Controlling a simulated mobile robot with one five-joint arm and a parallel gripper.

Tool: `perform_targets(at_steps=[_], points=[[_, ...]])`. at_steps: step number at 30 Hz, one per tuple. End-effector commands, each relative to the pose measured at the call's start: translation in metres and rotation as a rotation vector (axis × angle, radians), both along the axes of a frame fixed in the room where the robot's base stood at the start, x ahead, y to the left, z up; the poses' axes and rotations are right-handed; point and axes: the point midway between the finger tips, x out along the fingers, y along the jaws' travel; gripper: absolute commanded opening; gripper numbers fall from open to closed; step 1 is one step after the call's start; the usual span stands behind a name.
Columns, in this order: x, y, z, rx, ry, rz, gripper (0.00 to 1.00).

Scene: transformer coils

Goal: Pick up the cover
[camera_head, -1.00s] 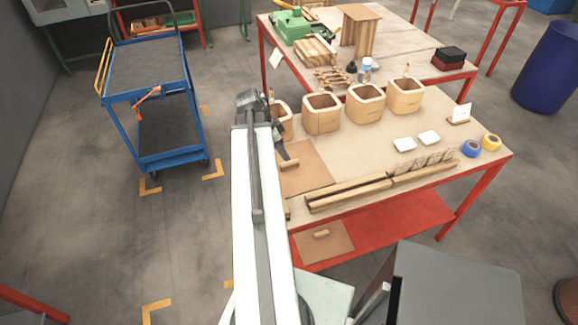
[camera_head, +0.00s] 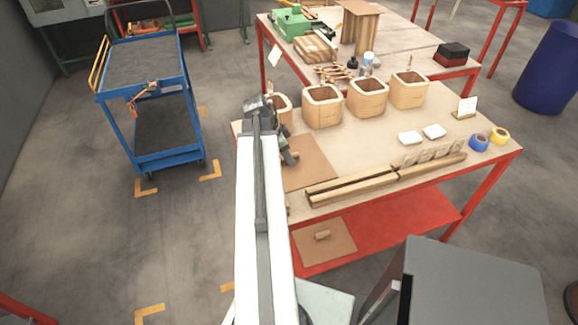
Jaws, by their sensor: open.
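Two flat brown boards could be the cover; I cannot tell which. One board (camera_head: 312,165) lies on the near work table, at its left end. The other board (camera_head: 338,246) sits lower, at the red shelf under the table, with a small wooden block like a handle on it. My gripper (camera_head: 289,157) is the dark end of my white arm, over the table's left end beside the upper board's left edge. It is open. Its fingers are small and partly hidden, and I see nothing held. My arm hides part of the table's left side.
Several wooden coil boxes (camera_head: 366,98) stand along the table's back. Long wooden strips (camera_head: 350,191) lie along its front edge, with white blocks (camera_head: 410,138) and tape rolls (camera_head: 479,142) to the right. A blue cart (camera_head: 165,160) stands left; floor lies between.

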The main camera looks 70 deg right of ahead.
Motion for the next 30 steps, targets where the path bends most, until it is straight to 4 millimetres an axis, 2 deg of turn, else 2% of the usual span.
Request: perform_targets(at_steps=[2, 6, 7, 30], points=[[0.0002, 0.0001, 0.0015, 0.000, 0.000, 0.000, 0.45], [0.0004, 0.0003, 0.0016, 0.000, 0.000, 0.000, 0.07], [0.0004, 0.0003, 0.0016, 0.000, 0.000, 0.000, 0.00], [0.0011, 0.0005, 0.0016, 0.000, 0.000, 0.001, 0.00]])
